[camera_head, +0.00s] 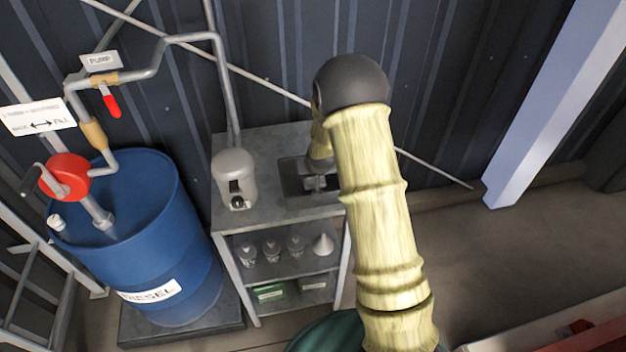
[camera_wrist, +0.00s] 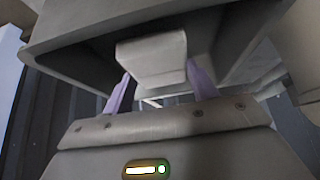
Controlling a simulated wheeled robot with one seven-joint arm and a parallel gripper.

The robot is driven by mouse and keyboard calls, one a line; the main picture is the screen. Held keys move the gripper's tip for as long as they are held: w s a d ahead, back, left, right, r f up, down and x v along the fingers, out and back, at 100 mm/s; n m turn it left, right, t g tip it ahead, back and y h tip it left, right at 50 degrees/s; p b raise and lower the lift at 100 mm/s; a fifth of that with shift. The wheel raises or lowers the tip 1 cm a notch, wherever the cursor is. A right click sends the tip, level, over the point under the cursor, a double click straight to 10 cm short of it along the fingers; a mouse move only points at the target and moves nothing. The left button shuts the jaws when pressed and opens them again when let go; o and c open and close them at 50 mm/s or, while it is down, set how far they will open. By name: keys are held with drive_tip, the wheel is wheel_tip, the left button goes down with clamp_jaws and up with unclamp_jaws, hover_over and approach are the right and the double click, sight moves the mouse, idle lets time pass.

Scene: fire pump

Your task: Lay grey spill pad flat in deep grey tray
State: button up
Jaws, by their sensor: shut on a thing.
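The deep grey tray (camera_head: 292,188) sits on the grey bench top, partly hidden by my arm. My gripper (camera_head: 317,182) points down at the tray. In the wrist view my gripper (camera_wrist: 158,74) has its two purple fingers shut on a light grey, block-like thing, which I take to be the grey spill pad (camera_wrist: 150,58). Grey tray walls (camera_wrist: 75,35) surround it there. The pad cannot be made out in the head view. I cannot tell whether it touches the tray floor.
A grey canister (camera_head: 235,178) stands on the bench (camera_head: 258,150) left of the tray. Glass vessels and a white funnel (camera_head: 322,244) sit on the shelf below. A blue diesel drum (camera_head: 140,225) with pump pipes stands at left. A corrugated wall is behind.

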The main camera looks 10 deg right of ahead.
sight(313, 178)
drive_tip(key=shift+w+f, duration=0.1)
drive_tip(key=shift+f, duration=0.1)
wheel_tip(313, 178, down, 3)
drive_tip(key=shift+a+f+p, duration=0.1)
drive_tip(key=shift+a+p, duration=0.05)
drive_tip(key=shift+p, duration=0.35)
drive_tip(key=shift+f, duration=0.3)
drive_tip(key=o, duration=0.9)
drive_tip(key=shift+s+d, duration=0.2)
drive_tip(key=shift+d, duration=0.05)
drive_tip(key=shift+r, duration=0.1)
